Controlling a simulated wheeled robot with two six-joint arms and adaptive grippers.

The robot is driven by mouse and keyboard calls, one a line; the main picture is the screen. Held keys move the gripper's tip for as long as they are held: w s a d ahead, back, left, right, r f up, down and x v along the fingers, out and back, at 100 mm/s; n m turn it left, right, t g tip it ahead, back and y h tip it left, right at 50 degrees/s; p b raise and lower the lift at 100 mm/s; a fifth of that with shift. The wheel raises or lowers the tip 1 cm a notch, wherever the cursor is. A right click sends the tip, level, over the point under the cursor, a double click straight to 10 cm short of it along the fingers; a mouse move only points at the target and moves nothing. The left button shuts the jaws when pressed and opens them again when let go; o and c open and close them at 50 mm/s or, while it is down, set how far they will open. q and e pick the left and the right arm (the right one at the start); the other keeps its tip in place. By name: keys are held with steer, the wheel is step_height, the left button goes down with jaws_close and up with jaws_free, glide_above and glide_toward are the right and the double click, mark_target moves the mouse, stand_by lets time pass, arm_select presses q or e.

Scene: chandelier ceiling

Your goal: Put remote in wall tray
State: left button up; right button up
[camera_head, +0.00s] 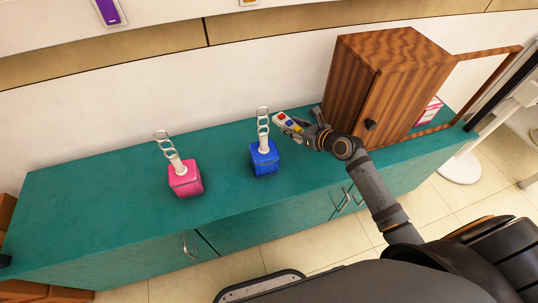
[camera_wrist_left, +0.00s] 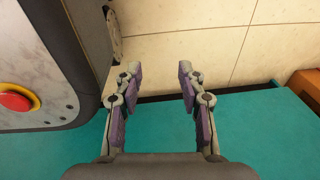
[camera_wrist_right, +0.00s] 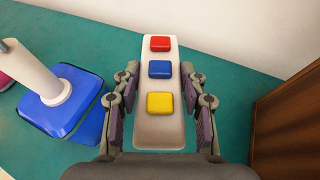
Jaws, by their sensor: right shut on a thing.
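The remote (camera_head: 287,122) is a slim white bar with red, blue and yellow buttons. My right gripper (camera_head: 301,133) is shut on it, and the remote points away from the gripper over the back of the teal counter. In the right wrist view, the remote (camera_wrist_right: 160,110) lies lengthwise between the two fingers, buttons facing the camera. My left gripper (camera_wrist_left: 158,75) is open and empty in the left wrist view, above a teal surface; it does not show in the head view. I cannot make out a wall tray for certain in any view.
A blue block (camera_head: 264,163) and a pink block (camera_head: 185,182), each with a ringed handle, stand on the teal counter (camera_head: 110,200). A wooden cabinet (camera_head: 400,75) with its framed door open stands right of my gripper. A purple panel (camera_head: 110,12) is on the wall.

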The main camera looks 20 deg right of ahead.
steer(key=b, duration=0.2)
glide_above(290, 148)
step_height(290, 148, down, 5)
steer(key=shift+f, duration=0.15)
steer(key=shift+a+f, duration=0.1)
steer(key=shift+f, duration=0.05)
step_height(290, 148, down, 4)
steer(key=b, duration=0.2)
steer(key=shift+b, duration=0.3)
arm_select(q)
steer(key=w+r, duration=0.1)
steer(key=w, duration=0.7)
steer(key=shift+w+d, duration=0.15)
steer(key=shift+d, duration=0.1)
arm_select(e)
steer(key=shift+s, duration=0.1)
steer(key=o, duration=1.3)
steer(key=shift+f, duration=0.1)
steer(key=shift+c, duration=0.2)
